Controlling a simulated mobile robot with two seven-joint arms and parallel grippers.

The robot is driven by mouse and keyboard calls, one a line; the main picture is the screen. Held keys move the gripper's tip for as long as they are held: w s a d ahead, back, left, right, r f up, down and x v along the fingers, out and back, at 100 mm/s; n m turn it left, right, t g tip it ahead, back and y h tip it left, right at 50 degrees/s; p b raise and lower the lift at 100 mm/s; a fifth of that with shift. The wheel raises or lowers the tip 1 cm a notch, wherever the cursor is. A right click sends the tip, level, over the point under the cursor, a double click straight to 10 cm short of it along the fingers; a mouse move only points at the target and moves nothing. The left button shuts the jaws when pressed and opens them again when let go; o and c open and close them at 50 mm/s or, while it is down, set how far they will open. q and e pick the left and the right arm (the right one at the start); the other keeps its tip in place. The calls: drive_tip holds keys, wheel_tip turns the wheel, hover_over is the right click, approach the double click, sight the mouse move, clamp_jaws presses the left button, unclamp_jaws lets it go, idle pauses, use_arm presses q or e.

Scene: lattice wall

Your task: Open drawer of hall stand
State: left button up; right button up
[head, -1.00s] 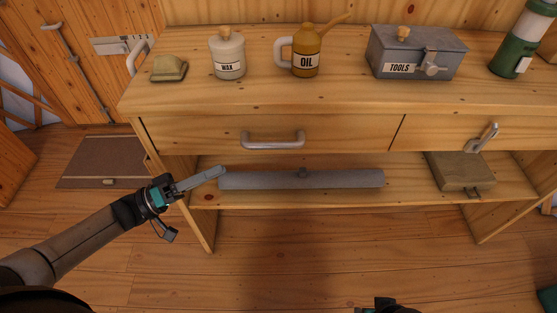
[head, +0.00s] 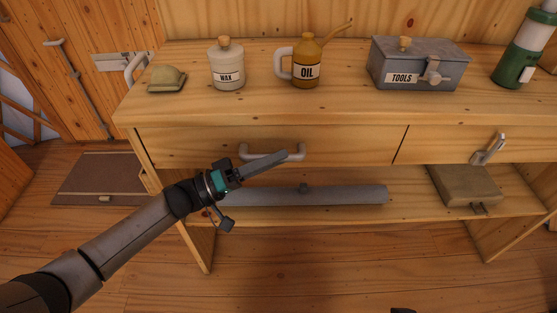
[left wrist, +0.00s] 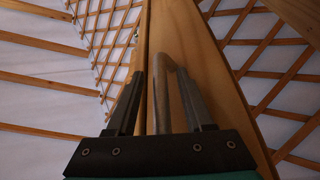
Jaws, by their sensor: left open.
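The wooden hall stand (head: 330,118) has a wide left drawer (head: 350,147) whose front sits flush with the stand. Its grey bar handle (head: 246,150) is partly covered by my left gripper (head: 284,157) in the head view. In the left wrist view, my left gripper (left wrist: 155,90) is open, with the handle (left wrist: 168,85) between its two fingers, nearer the right one. No grip on the handle shows. My right gripper is not clearly visible; only a small dark piece shows at the bottom edge of the head view.
On top stand a soap-like block (head: 167,78), a wax jar (head: 228,65), an oil can (head: 306,62), a grey tools box (head: 418,65) and a green flask (head: 520,48). The lower shelf holds a grey roll (head: 330,195) and a box (head: 465,185).

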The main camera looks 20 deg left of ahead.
use_arm(q)
drive_tip(key=shift+w+d+r, duration=0.15)
drive_tip(key=shift+w+d, duration=0.2)
drive_tip(key=shift+d, duration=0.1)
clamp_jaws()
idle(1.2)
